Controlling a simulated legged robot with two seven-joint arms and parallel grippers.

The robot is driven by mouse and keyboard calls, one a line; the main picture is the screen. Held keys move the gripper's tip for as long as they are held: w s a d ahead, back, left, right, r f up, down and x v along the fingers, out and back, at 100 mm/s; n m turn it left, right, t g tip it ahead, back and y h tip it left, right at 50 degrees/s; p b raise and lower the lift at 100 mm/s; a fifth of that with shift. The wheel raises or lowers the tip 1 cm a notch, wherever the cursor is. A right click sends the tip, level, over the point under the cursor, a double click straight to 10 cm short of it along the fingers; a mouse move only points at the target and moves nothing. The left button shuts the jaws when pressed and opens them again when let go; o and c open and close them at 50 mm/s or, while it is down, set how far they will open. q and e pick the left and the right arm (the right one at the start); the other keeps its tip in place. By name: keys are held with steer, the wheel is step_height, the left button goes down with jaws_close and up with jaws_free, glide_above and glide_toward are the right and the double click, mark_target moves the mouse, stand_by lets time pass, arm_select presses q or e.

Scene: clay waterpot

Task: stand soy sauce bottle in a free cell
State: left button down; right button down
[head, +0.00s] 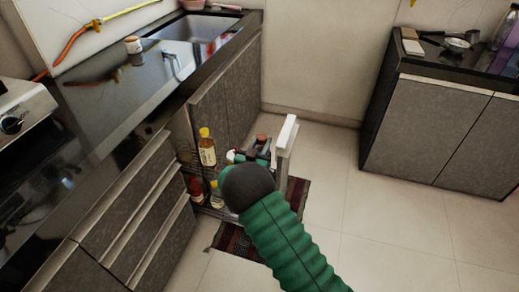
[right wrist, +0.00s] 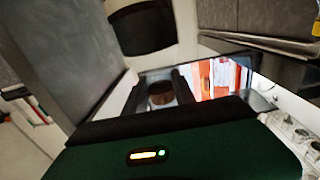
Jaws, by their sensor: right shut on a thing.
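The soy sauce bottle (head: 262,138) shows only as a reddish-brown cap in the head view. My right gripper (head: 257,151) is shut on it, beside the white front panel of the pull-out rack. In the right wrist view the dark brown round cap (right wrist: 161,94) sits between the two fingers. The bottle's body is hidden by my gripper and arm. The pull-out rack (head: 228,211) stands open from the counter, with its cells largely hidden behind my arm. I cannot tell whether the bottle touches the rack. My left gripper is not in view.
A yellow-capped bottle (head: 207,149) stands on the rack's upper level. A red bottle (head: 195,188) and another yellow-capped bottle (head: 216,196) are on the lower level. The white front panel (head: 286,134) rises at the rack's end. Open tiled floor (head: 370,230) lies to the right.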

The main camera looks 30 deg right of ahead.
steer(key=shift+b+x, duration=0.4)
steer(key=shift+x, duration=0.5)
steer(key=shift+f+b, duration=1.55)
steer(key=shift+f, duration=1)
steer(key=c, duration=1)
jaws_free()
steer(key=shift+o, duration=0.3)
steer(key=shift+a+f, duration=0.1)
steer(key=shift+f, duration=0.05)
steer(key=shift+s, duration=0.1)
